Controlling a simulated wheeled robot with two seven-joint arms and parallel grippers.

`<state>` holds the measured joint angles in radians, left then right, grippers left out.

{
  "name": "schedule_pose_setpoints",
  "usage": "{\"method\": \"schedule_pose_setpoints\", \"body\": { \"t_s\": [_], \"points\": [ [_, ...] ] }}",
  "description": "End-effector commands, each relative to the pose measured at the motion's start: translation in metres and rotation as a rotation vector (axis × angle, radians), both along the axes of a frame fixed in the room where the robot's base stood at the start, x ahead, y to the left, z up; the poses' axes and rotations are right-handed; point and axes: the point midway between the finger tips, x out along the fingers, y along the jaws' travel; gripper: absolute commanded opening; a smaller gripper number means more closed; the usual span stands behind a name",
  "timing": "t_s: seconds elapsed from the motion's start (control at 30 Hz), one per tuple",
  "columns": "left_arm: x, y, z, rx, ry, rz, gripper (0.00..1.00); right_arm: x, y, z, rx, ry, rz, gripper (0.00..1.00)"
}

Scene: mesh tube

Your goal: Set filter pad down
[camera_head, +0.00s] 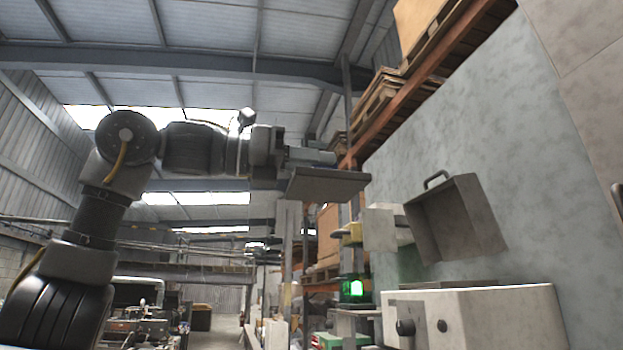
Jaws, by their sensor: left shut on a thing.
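The filter pad (328,186) is a flat grey slab, held in the air roughly level near the middle of the head view. My left gripper (318,158) reaches in from the left and is shut on the pad at its upper side. Nothing touches the pad from below in this view. My right gripper is not in view.
To the right, an open grey box with a handle (470,215) is tilted by the pale wall (450,130). A beige unit with dark knobs (480,315) stands below it. A green lit lamp (354,288) is left of that unit. Shelving with pallets (375,100) rises behind.

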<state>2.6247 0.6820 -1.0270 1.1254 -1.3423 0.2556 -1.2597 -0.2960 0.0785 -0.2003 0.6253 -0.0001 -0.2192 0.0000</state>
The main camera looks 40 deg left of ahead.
Motion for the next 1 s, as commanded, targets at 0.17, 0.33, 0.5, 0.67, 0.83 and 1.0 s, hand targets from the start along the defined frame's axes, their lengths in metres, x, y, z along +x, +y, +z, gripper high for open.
{"method": "schedule_pose_setpoints", "body": {
  "t_s": [0.17,0.33,0.5,0.67,0.83,1.0],
  "points": [
    [-0.003,-0.035,-0.011,0.005,0.005,-0.078,0.00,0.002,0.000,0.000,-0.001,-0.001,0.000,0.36],
    [0.010,-0.056,-0.033,0.004,0.007,-0.140,0.00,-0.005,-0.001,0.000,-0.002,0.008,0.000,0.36],
    [0.029,-0.074,-0.065,0.004,0.009,-0.203,0.00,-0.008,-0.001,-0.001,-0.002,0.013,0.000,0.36],
    [0.054,-0.089,-0.113,0.003,0.011,-0.274,0.00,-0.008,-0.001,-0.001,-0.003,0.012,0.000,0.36],
    [0.085,-0.099,-0.194,-0.001,0.012,-0.342,0.00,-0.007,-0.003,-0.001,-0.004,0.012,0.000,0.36],
    [0.106,-0.097,-0.282,-0.002,0.009,-0.362,0.00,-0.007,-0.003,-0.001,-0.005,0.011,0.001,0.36]
  ]
}}
